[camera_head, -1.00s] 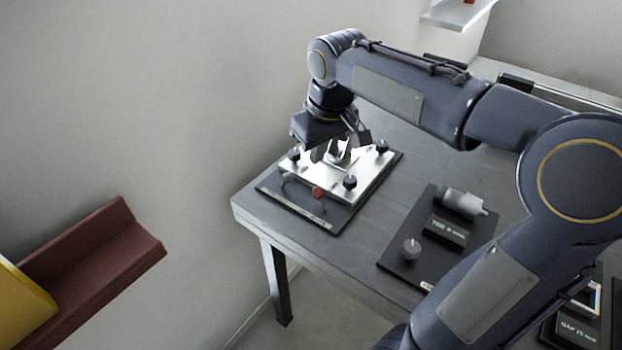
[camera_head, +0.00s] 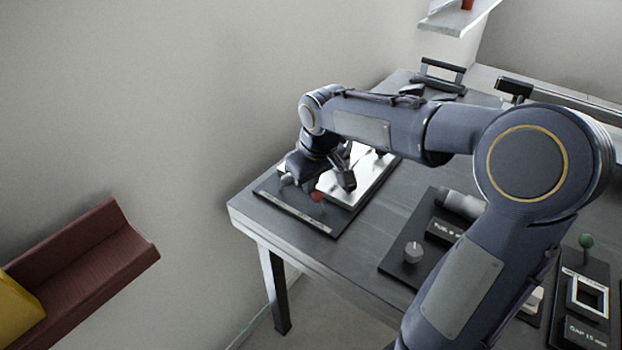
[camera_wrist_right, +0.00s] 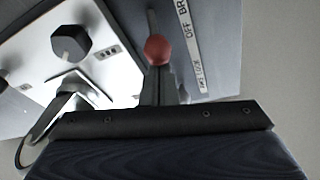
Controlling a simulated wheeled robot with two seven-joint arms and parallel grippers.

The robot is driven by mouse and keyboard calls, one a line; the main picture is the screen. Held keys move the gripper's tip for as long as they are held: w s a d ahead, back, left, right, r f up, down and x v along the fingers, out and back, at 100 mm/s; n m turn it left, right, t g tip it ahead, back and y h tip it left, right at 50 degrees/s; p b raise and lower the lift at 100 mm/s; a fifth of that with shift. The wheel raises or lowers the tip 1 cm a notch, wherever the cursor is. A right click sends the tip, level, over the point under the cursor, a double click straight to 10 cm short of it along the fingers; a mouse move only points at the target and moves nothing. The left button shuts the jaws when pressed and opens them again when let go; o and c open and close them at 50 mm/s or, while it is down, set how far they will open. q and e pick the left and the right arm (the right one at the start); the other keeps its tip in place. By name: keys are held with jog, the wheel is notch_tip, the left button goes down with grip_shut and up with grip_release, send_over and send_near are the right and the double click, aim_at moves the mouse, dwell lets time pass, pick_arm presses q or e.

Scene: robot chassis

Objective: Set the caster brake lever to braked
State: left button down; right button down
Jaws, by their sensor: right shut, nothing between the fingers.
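The brake lever's red ball knob (camera_head: 317,196) stands at the front of the panel on the table's near left corner. In the right wrist view the knob (camera_wrist_right: 158,50) shows on a thin grey rod. Beside it runs a white label strip (camera_wrist_right: 188,38) with "OFF" and "BR" readable, the rest cut off or unclear. My right gripper (camera_wrist_right: 160,82) is shut and empty, its fingertips right at the knob; I cannot tell whether they touch it. In the head view the wrist partly covers the panel. My left gripper is not in view.
The silver plate (camera_head: 372,178) with a black knob (camera_wrist_right: 70,42) lies beside the lever. A dark panel with a grey knob (camera_head: 413,252) and a cylinder sits to the right. A maroon tray (camera_head: 95,250) is at the left, apart from the table (camera_head: 262,228).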

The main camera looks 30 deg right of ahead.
jog(key=shift+s+b, duration=0.1)
jog(key=shift+b, duration=0.3)
jog(key=shift+s+d+r+t, duration=0.1)
jog(key=shift+r+t, duration=0.05)
jog(key=shift+t, duration=0.25)
